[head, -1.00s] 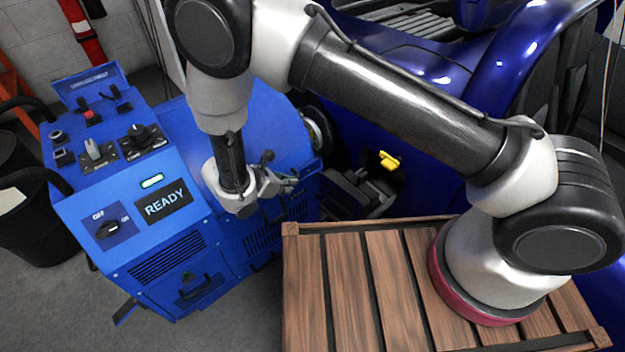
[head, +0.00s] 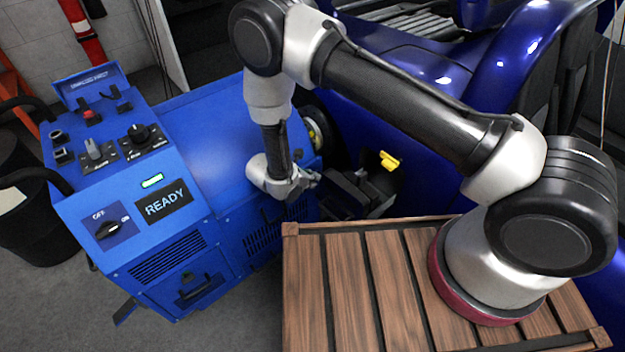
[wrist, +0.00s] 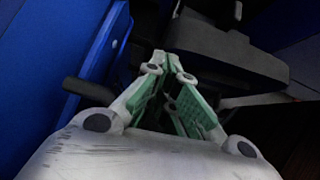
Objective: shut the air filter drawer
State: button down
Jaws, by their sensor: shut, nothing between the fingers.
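The blue dynamometer cabinet (head: 205,225) stands at the left in the head view. A panel with a black handle (head: 195,287), which looks like the air filter drawer (head: 215,272), is low on its front, below a vent grille. I cannot tell how far it stands out. My gripper (head: 313,180) is to the right of and above the drawer, beside the cabinet's right side, and does not touch the drawer. In the wrist view its green-padded fingers (wrist: 172,65) are together and empty. The drawer does not show in the wrist view.
A slatted wooden platform (head: 345,285) carries my arm at the lower right. A blue car (head: 430,80) and a yellow-handled part (head: 389,161) are behind my gripper. Grey floor (head: 245,315) is free between the drawer and the platform. A black bin (head: 35,225) stands at the far left.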

jog(key=shift+d, duration=0.1)
dwell(0.3)
jog(key=w+d, duration=0.4)
jog(key=d, duration=0.1)
jog(key=w+d, duration=0.4)
jog(key=d, duration=0.2)
jog(key=w+d, duration=0.4)
jog(key=d, duration=0.2)
jog(key=shift+w+r, duration=0.1)
jog(key=shift+w, duration=0.15)
jog(key=shift+w+d, duration=0.1)
jog(key=shift+d, duration=0.05)
